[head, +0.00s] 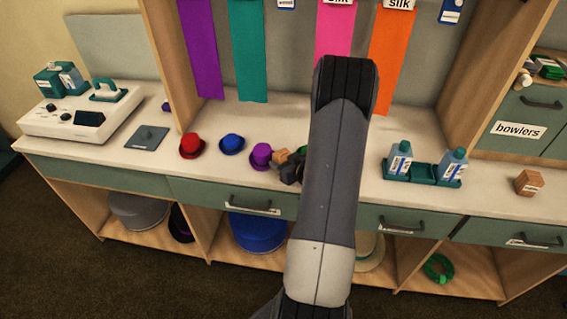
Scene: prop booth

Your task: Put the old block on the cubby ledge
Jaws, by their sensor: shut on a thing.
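A small brown wooden block (280,156) is at my gripper (288,167), just right of the purple hat on the counter. My gripper is shut on this block; the arm hides part of the area, and I cannot tell whether the block touches the counter. A second brown block (528,183) with a white label sits on the counter at the far right. Open cubbies lie under the counter, with a pale wooden bottom ledge (470,278) at the right. I cannot tell which ledge is the cubby ledge.
Red (191,146), blue (231,143) and purple (261,154) hats stand left of my gripper. A teal tray (424,172) with bottles stands right of my arm. A white machine (75,115) is at the left. Coloured ribbons hang behind. Hats and a green ring (438,268) occupy lower cubbies.

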